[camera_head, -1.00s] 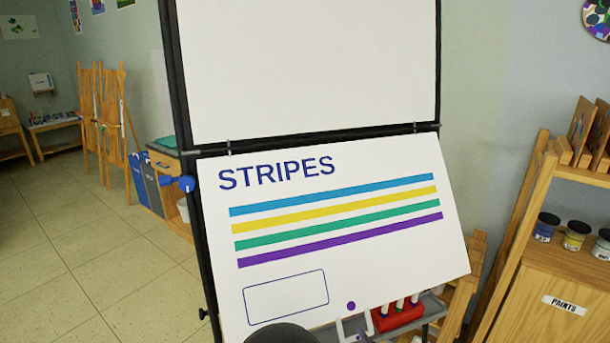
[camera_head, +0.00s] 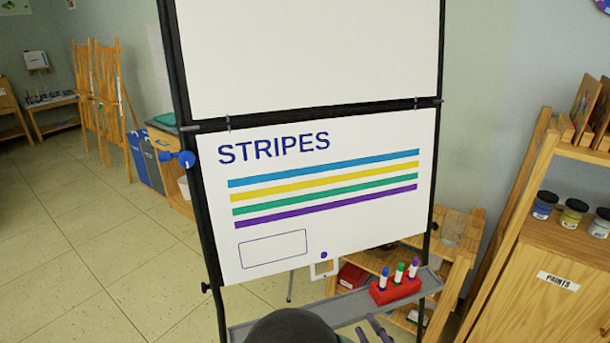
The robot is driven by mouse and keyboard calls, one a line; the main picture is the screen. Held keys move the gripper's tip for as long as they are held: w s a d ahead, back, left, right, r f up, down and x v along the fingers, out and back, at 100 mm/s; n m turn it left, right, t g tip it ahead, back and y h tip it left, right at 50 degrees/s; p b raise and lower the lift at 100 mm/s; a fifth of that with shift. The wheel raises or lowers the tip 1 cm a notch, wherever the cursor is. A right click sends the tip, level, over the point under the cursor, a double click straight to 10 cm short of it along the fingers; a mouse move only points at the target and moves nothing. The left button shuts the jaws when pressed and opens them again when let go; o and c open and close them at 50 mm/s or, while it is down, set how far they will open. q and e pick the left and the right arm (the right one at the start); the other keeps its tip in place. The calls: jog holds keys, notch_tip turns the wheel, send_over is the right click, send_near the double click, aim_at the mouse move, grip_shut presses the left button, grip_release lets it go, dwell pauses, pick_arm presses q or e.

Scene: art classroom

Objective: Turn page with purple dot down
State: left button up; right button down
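The white STRIPES page (camera_head: 330,220) hangs down over the lower half of the black-framed flip chart, nearly flat. It carries blue, yellow, green and purple bars and an empty outlined box. The purple dot (camera_head: 324,255) is at its bottom edge, just above a white open tab (camera_head: 325,269). A blank white page (camera_head: 310,60) is above the rings. My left gripper (camera_head: 369,330) shows at the bottom edge as two dark fingers, apart and empty, below the tab and in front of the tray. Most of it is cut off. My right gripper is not in view.
A grey tray (camera_head: 265,326) under the page holds a red block (camera_head: 396,291) with several markers. A blue knob (camera_head: 183,158) is on the frame's left. A wooden paint cabinet (camera_head: 550,262) stands at right. Open floor lies at left.

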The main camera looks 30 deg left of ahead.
pick_arm(q)
jog(key=shift+r+v, duration=0.2)
jog(key=shift+v, duration=1.1)
jog(key=shift+r+v, duration=0.2)
jog(key=shift+v, duration=1.1)
jog(key=s+a+f+m+g+h+p, duration=0.1)
jog(key=s+a+f+g+h, duration=0.2)
jog(key=f, duration=0.5)
jog(key=s+a+f+g+h+p, duration=0.1)
jog(key=a+f+g, duration=0.35)
jog(key=f, duration=0.45)
jog(key=s+d+f+n+g+h+p, duration=0.2)
jog(key=s+d+f+g+h, duration=0.15)
jog(key=s+f+h, duration=0.2)
jog(key=s+d+f+n+g+h+p, duration=0.1)
jog(key=s+d+f+n+g+h, duration=0.15)
jog(key=s+f+g+h, duration=0.35)
jog(key=w+a+f+n+t+h+p, duration=0.2)
jog(key=w+f+n+t, duration=0.3)
jog(key=w+n+t, duration=0.1)
jog(key=shift+f+n, duration=0.35)
jog(key=shift+f, duration=0.05)
